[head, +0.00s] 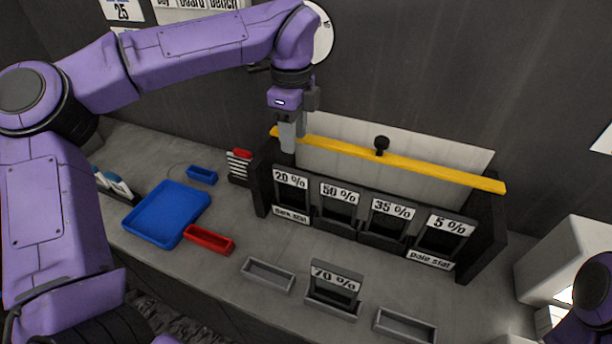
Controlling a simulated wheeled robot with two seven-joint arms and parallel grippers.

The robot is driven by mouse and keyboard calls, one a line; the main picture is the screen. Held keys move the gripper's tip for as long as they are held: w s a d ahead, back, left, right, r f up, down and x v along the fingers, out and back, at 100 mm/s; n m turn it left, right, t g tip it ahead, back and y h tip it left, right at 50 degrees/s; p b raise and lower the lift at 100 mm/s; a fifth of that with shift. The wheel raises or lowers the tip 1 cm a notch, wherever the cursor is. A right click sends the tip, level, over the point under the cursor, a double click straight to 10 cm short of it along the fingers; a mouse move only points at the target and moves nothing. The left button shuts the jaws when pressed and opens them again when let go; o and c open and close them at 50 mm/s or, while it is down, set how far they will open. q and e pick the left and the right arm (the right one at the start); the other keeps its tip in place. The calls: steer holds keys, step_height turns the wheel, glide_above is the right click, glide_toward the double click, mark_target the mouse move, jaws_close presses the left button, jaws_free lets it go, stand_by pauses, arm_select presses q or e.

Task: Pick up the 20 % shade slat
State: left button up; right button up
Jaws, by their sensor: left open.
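The 20 % shade slat (290,180) stands upright at the left end of the dark rack (487,240), a white "20 %" label on its top and a "dark slat" sign below. My left gripper (290,146) is just above and behind it, pointing down beside the left end of the yellow bar (430,169). The left gripper is open; its fingertips are partly hidden, and I cannot tell whether they touch anything. My right gripper is out of view; only part of the right arm shows at the lower right.
A 70 % slat (336,280) stands in front between grey trays (268,275). A blue tray (166,213) and red tray (209,240) lie left. A black knob (381,144) tops the bar.

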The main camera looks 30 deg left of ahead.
mark_target(291, 171)
arm_select(q)
steer(key=f+p, duration=0.1)
steer(key=f, duration=0.2)
steer(key=f+p, duration=0.1)
steer(key=f, duration=0.2)
steer(key=s+f+p, duration=0.1)
steer(key=f, duration=0.2)
steer(key=shift+s+f, duration=0.1)
steer(key=shift+f, duration=0.3)
steer(key=shift+s+a, duration=0.1)
steer(key=shift+s, duration=0.25)
steer(key=shift+c, duration=0.9)
jaws_close()
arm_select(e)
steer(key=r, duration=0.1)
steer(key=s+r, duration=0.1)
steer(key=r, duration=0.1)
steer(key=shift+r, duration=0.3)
